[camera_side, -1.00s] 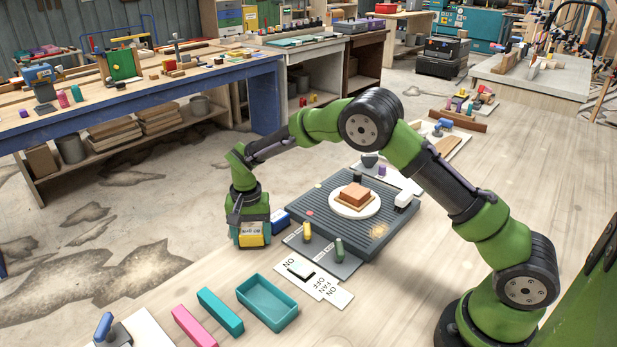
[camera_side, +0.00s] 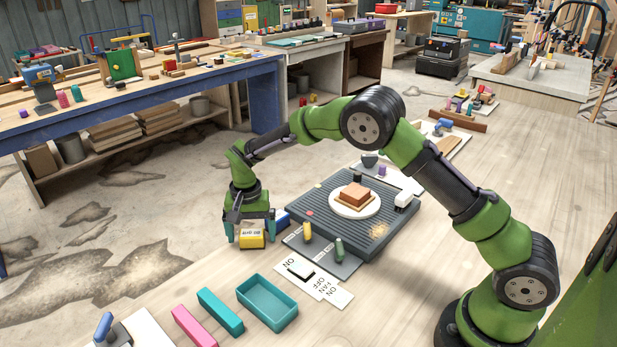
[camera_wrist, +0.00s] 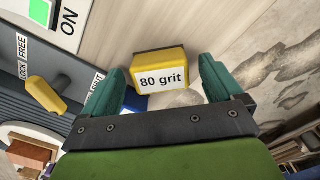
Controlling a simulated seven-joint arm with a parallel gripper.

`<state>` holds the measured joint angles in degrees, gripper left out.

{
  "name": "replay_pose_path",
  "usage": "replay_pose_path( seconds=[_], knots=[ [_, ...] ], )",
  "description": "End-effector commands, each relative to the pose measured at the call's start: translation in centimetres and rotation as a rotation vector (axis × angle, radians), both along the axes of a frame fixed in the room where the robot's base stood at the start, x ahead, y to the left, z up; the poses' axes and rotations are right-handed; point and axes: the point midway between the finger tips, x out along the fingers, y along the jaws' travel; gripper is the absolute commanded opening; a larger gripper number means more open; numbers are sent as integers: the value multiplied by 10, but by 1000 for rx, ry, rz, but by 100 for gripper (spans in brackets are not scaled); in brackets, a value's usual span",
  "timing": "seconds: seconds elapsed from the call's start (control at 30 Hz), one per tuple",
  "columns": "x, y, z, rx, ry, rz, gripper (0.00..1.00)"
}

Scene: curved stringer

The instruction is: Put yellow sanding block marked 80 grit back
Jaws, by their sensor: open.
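The yellow sanding block (camera_side: 252,238) has a white label reading "80 grit", clear in the wrist view (camera_wrist: 162,75). It sits at the table's far edge, left of the dark grey slatted bench unit. My gripper (camera_side: 250,232) is over it with its teal fingers spread; in the wrist view the fingers (camera_wrist: 168,88) stand on either side of the block with gaps between. A blue block (camera_side: 281,219) is right beside it, partly hidden by the gripper. It shows between the fingers in the wrist view (camera_wrist: 135,102).
The grey slatted unit (camera_side: 375,236) carries a round white plate with wooden pieces (camera_side: 354,197).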

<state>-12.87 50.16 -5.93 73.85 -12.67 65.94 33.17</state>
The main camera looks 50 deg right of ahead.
Motion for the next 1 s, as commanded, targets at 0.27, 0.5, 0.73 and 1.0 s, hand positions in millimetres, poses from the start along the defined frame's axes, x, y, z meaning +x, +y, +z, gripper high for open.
replay_pose_path(
  seconds=[0.27, 0.5, 0.73, 1.0],
  knots=[
    [1, 1, 60, 1, -7, 0, 93],
    [1, 0, 100, 0, -4, 0, 93],
    [-7, -4, 127, 16, -24, 12, 93],
    [-76, -28, 211, 101, -193, 125, 93]
  ],
)
